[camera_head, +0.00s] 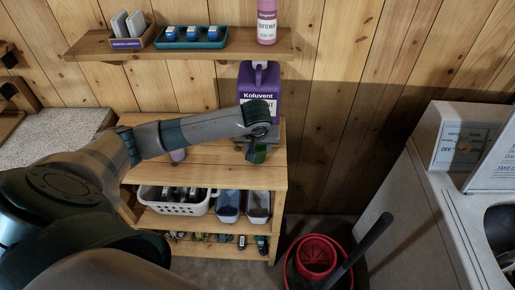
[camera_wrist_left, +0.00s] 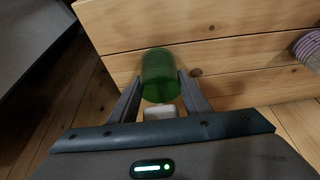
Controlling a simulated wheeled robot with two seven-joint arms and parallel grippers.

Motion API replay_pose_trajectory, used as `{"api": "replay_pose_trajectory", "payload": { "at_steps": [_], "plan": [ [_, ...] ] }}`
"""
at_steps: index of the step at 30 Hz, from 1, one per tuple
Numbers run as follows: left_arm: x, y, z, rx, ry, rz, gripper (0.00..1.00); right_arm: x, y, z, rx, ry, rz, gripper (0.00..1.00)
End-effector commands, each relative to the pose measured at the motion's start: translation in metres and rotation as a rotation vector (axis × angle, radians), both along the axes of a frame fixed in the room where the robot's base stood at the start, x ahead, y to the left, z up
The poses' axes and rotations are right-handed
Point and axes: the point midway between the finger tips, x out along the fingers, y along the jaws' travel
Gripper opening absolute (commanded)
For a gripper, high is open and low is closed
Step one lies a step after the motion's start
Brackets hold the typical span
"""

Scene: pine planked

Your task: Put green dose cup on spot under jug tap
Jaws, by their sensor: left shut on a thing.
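The green dose cup (camera_wrist_left: 160,75) is between the fingers of my left gripper (camera_wrist_left: 158,92), which is shut on it. In the head view the cup (camera_head: 257,155) shows below my left gripper (camera_head: 256,146), in front of the purple jug (camera_head: 259,80) on the wooden shelf unit. My left wrist covers the lower part of the jug, so its tap and the spot under it are hidden. My right gripper is not in view.
A pink bottle (camera_head: 267,22) and a teal tray (camera_head: 190,42) stand on the wall shelf. A red bucket (camera_head: 318,256) stands on the floor, with a white machine (camera_head: 415,215) to the right.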

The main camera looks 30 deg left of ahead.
Motion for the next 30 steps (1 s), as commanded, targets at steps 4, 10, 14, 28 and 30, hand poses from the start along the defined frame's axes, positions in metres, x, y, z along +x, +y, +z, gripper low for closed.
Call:
{"api": "replay_pose_trajectory", "payload": {
  "at_steps": [4, 10, 14, 28, 30],
  "plan": [
    [-0.001, 0.0, -0.012, 0.001, 0.002, 0.001, 0.22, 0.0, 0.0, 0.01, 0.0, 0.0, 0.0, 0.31],
    [0.0, 0.0, -0.015, 0.0, 0.0, 0.0, 0.22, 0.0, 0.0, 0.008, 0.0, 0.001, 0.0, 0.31],
    [0.0, 0.0, -0.016, 0.0, 0.0, 0.0, 0.22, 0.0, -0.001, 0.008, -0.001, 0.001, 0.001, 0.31],
    [0.0, 0.0, -0.017, 0.001, -0.001, 0.0, 0.62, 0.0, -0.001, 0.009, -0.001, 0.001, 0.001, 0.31],
    [0.0, 0.0, -0.015, 0.001, -0.001, 0.0, 0.62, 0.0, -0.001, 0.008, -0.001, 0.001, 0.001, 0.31]
  ]
}}
